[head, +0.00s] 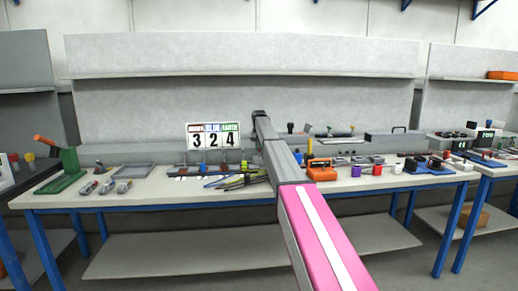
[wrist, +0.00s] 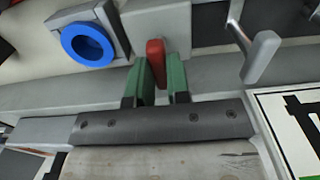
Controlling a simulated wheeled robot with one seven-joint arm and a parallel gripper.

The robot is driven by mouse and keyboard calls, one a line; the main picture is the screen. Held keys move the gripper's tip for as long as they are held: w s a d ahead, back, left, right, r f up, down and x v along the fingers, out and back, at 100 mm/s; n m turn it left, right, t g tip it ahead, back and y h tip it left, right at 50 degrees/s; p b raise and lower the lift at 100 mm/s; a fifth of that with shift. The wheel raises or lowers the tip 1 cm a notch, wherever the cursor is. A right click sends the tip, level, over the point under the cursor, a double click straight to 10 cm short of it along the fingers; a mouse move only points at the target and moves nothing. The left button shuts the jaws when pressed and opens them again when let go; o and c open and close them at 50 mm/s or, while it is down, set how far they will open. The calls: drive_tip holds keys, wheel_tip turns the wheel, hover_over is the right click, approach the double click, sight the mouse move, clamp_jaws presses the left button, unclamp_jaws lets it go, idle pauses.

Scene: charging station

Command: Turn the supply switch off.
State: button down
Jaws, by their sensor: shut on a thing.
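In the wrist view a red lever (wrist: 156,58) stands out from a grey box (wrist: 157,25); it looks like the handle of the supply switch. My gripper (wrist: 160,78) has its two green fingers on either side of the lever and is shut on it. The lower part of the lever is hidden between the fingers. In the head view my arm reaches over the bench, and I cannot make out the gripper or the switch clearly there.
A blue ring-shaped socket (wrist: 88,43) sits left of the lever, and a metal handle (wrist: 260,55) stands to its right. A number sign (head: 212,136) stands at the back of the bench (head: 140,200). An orange tool (head: 321,170) lies right of my arm.

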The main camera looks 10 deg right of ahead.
drive_tip(key=c, duration=1.1)
unclamp_jaws()
wheel_tip(320, 180, up, 11)
drive_tip(key=shift+f, duration=0.1)
drive_tip(key=shift+s, duration=0.1)
